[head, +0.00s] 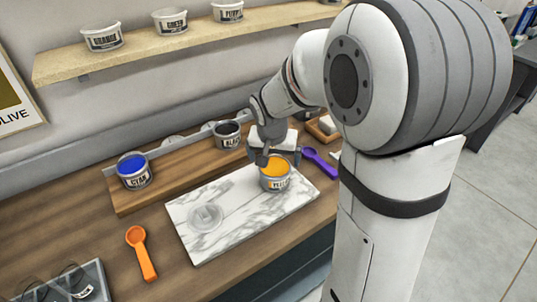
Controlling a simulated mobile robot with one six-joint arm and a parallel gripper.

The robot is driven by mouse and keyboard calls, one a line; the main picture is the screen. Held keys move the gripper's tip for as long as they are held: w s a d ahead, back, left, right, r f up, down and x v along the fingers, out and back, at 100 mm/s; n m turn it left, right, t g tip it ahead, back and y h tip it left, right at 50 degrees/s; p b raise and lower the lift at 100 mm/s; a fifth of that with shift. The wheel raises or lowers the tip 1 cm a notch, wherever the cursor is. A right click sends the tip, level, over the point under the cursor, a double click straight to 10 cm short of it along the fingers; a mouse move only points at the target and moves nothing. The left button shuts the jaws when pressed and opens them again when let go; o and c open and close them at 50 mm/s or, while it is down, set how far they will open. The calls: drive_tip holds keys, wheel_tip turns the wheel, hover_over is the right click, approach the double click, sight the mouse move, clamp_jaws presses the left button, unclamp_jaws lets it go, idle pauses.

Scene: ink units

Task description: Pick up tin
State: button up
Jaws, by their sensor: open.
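A grey tin of orange-yellow ink (275,182) stands upright on the right part of a white marble slab (240,218). Its label is partly readable. My gripper (277,158) is open, at the tin's rim from above and behind. One finger shows at the tin's left edge; the other is hard to make out, so I cannot tell whether the jaws straddle the tin or touch it. A tin of blue ink labelled CYAN (137,181) and a tin of black ink (228,141) stand on the raised wooden ledge behind the slab.
A clear round lid-like piece (206,217) lies on the slab's left half. An orange scoop (142,255) lies left of the slab, a purple scoop (320,163) right of the tin. A grey tray (88,285) is front left. Several white tubs stand on the wall shelf (150,51).

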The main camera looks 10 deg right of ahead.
sight(275, 169)
drive_tip(key=p+x, duration=0.1)
drive_tip(key=x, duration=0.7)
drive_tip(key=shift+w, duration=0.2)
drive_tip(key=shift+c, duration=0.2)
drive_tip(key=shift+r, duration=0.1)
drive_tip(key=c, duration=1.3)
